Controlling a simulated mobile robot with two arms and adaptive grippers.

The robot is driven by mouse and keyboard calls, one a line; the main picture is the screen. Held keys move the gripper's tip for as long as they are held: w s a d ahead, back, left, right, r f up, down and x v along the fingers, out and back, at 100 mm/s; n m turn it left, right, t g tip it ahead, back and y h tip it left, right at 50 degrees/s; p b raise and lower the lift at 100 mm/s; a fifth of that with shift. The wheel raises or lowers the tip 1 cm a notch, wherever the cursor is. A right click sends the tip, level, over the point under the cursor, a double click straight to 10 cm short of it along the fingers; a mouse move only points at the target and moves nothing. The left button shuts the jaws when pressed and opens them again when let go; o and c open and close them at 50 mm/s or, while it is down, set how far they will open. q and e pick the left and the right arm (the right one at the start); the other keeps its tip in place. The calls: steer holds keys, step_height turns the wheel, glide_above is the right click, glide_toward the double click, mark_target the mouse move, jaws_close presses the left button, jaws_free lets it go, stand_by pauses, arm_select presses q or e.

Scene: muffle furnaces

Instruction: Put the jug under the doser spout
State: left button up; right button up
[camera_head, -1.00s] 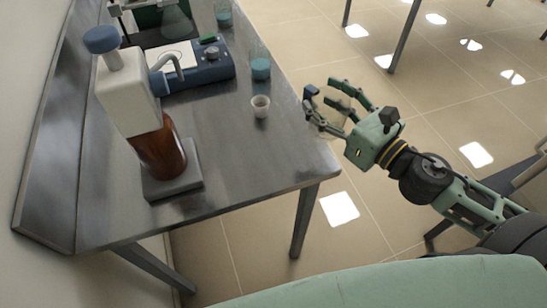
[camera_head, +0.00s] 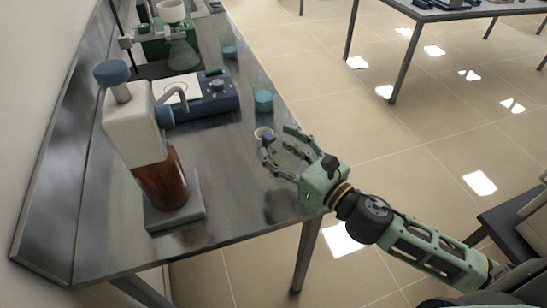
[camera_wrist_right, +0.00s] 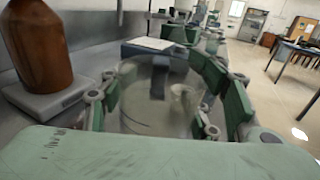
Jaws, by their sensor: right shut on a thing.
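The doser (camera_head: 134,125) has a white body with a blue cap on a brown bottle (camera_head: 161,182), set on a grey base at the near left of the bench. Its grey curved spout (camera_head: 178,96) points right. My right gripper (camera_head: 278,152) is at the bench's right edge, right of the spout and apart from it. In the right wrist view its fingers are shut around the clear jug (camera_wrist_right: 150,110), which looks upright and empty. In the head view the clear jug is hard to make out. My left gripper is not in view.
A blue stirrer-like device (camera_head: 205,97) sits behind the spout. The steel bench (camera_head: 222,180) is bare right of the doser base.

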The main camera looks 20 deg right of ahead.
steer(key=shift+w+a+f, duration=0.5)
steer(key=shift+w+a, duration=0.1)
steer(key=shift+w, duration=0.05)
steer(key=shift+f+b, duration=0.5)
steer(key=shift+f, duration=1.55)
steer(key=shift+f, duration=0.1)
steer(key=shift+f, duration=0.15)
steer(key=o, duration=1.2)
steer(key=shift+s+r, duration=0.1)
steer(key=shift+r, duration=0.15)
